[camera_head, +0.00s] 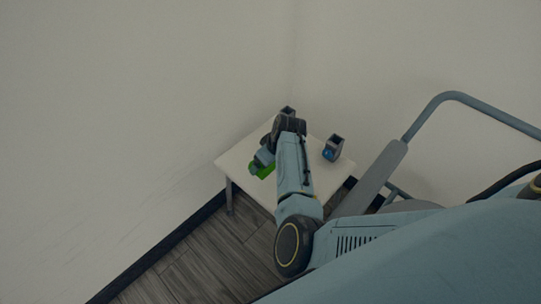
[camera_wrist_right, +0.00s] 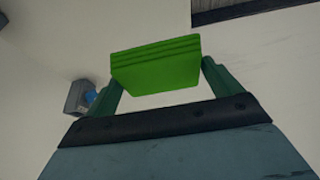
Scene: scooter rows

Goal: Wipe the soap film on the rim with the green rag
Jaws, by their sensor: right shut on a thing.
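The green rag (camera_head: 264,171) is a thick folded pad, partly hidden by my right arm in the head view. My right gripper (camera_head: 259,163) is shut on it, over the left part of the small white table. In the right wrist view, the rag (camera_wrist_right: 156,64) sits between the two fingers of my right gripper (camera_wrist_right: 158,80). I cannot make out a rim or a soap film in either view. My left gripper is not in view.
The white table (camera_head: 237,161) stands in a wall corner. A grey box (camera_head: 333,148) with a blue round thing stands on its right side; the box also shows in the wrist view (camera_wrist_right: 74,99). Another dark box (camera_head: 288,111) is at the back, partly hidden by my arm.

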